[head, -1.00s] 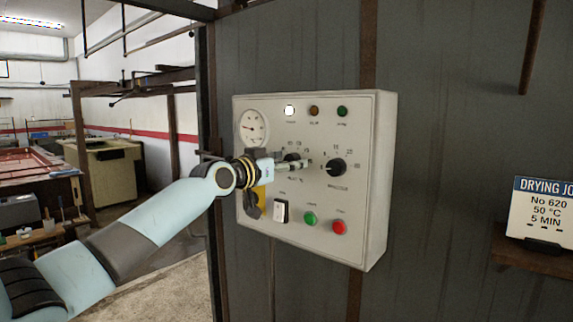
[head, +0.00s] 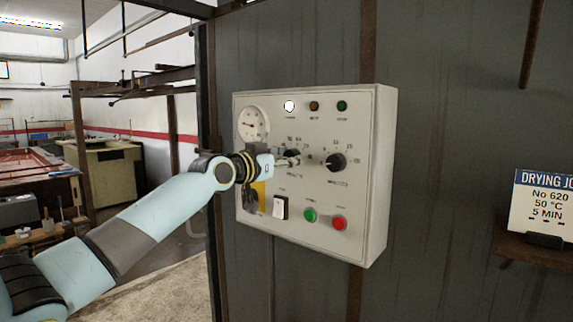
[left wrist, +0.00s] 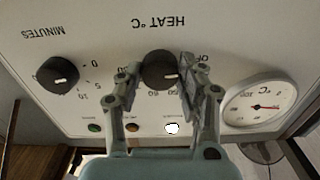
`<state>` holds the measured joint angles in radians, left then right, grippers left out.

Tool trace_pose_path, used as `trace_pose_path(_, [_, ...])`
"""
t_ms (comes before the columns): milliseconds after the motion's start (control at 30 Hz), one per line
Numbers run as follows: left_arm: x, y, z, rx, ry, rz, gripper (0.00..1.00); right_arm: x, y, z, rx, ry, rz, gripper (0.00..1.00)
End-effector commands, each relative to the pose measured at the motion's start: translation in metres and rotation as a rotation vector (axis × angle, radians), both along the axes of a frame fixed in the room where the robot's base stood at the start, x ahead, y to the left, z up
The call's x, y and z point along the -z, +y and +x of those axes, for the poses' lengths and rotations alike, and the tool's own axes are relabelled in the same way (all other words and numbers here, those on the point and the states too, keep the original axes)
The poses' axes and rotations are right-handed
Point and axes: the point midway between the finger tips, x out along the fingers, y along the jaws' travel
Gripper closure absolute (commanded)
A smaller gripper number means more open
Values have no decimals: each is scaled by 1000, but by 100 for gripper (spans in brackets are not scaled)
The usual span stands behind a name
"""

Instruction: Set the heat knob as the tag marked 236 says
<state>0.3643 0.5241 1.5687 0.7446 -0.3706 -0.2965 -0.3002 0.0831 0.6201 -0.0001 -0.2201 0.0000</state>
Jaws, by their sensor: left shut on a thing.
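The heat knob (left wrist: 158,70) is black and round, under the HEAT °C lettering in the left wrist view, which shows the panel upside down. My left gripper (left wrist: 158,80) is shut on it, one finger on each side. The knob's white mark points towards the lower right there; part of its scale is hidden by the fingers. In the head view my left gripper (head: 290,158) reaches the panel and covers part of this knob. A tag (head: 541,208) at the right reads "DRYING JO…", No 620, 50 °C, 5 MIN. No tag marked 236 is visible.
The control box (head: 375,190) is on a dark metal wall. The minutes knob (head: 336,162) is close by the heat knob. A round gauge (head: 253,125), lamps, a white switch (head: 281,208), a green button (head: 310,215) and a red button (head: 340,223) surround them.

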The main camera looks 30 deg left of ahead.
Motion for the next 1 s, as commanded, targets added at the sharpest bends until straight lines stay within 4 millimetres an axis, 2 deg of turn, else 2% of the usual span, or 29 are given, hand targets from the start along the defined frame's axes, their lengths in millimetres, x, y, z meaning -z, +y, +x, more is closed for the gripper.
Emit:
trace_pose_path(33, [4, 0, 0, 0, -3, 29, 94, 10, 0, 0, 0, 0, 0, 100])
trace_pose_path(500, [5, 0, 0, 0, -36, 446, 94, 71, 1, -1, 0, 2, 2, 100])
trace_pose_path(1000, [3, 0, 0, 0, -71, 918, 94, 107, 5, -3, 2, 4, 6, 100])
